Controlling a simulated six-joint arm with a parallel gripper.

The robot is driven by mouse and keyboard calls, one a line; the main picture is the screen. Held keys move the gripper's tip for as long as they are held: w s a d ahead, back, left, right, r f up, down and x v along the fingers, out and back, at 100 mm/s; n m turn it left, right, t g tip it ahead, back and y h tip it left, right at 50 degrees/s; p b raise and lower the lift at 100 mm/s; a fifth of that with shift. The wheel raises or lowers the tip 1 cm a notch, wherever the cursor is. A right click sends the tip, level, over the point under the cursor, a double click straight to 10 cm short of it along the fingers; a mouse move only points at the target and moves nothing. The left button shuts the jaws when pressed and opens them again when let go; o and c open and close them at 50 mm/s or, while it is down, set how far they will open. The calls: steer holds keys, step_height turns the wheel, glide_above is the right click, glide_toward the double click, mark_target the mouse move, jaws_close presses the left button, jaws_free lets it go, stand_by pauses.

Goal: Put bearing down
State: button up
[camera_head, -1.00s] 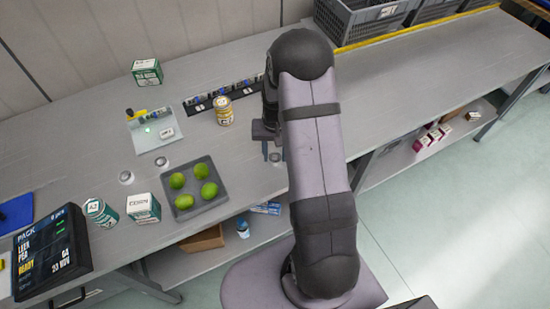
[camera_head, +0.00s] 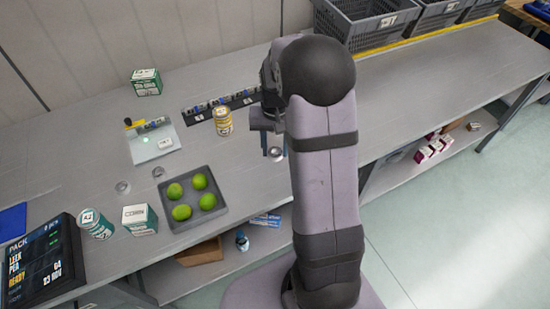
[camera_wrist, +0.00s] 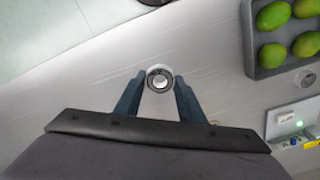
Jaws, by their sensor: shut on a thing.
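The bearing (camera_wrist: 160,79) is a small metal ring with a dark centre. My gripper (camera_wrist: 158,86) is shut on it, one blue-grey finger on each side near the tips. In the head view my gripper (camera_head: 272,147) is at the grey table's front part, right of the lime tray, partly hidden by my arm. The bearing (camera_head: 278,151) shows there as a small pale ring by the fingers. I cannot tell whether it touches the table (camera_wrist: 75,120). Two similar metal rings (camera_head: 158,172) and (camera_head: 123,187) lie left of the tray.
The dark tray (camera_head: 216,212) holds several limes. The table right of my arm is clear (camera_head: 410,95).

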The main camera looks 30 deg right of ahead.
steer(key=shift+r, duration=1)
steer(key=w+a+b, duration=0.1)
steer(key=w+a, duration=0.7)
steer(key=w, duration=0.2)
steer(key=b, duration=0.1)
glide_toward(201, 159)
steer(key=shift+a+f+p, duration=0.1)
steer(key=shift+f+p, duration=1.4)
steer(key=shift+f, duration=1.5)
steer(key=shift+f, duration=0.15)
steer(key=o, duration=1.2)
